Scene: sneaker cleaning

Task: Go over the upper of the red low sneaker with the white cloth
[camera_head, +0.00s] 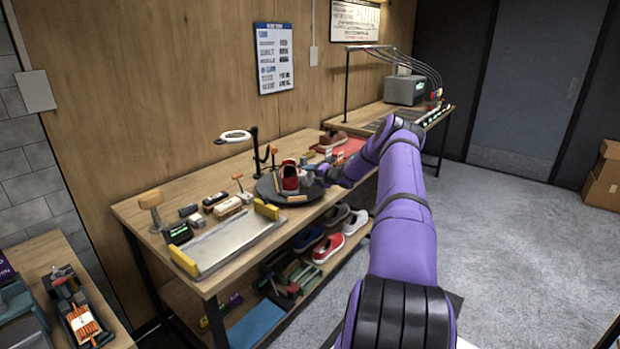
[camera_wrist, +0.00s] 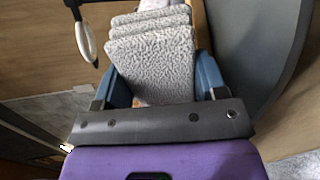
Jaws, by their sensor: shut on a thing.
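The red low sneaker (camera_head: 290,181) stands on a dark round turntable (camera_head: 268,190) on the workbench, with its pale sole edge showing. My gripper (camera_head: 321,174) is just right of it, low over the turntable's right side; I cannot tell if they touch. In the wrist view my gripper (camera_wrist: 160,85) has its blue fingers shut on the white cloth (camera_wrist: 152,62), a folded, speckled grey-white pad of several layers. The sneaker does not show in the wrist view; the turntable (camera_wrist: 265,45) fills its right side.
A ring lamp (camera_head: 234,136) on a dark post stands behind the turntable. Left of it lie a metal tray (camera_head: 228,240) with yellow ends and several brushes and small boxes. A brownish-red shoe (camera_head: 333,139) sits farther back. More shoes (camera_head: 328,248) are on the lower shelf.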

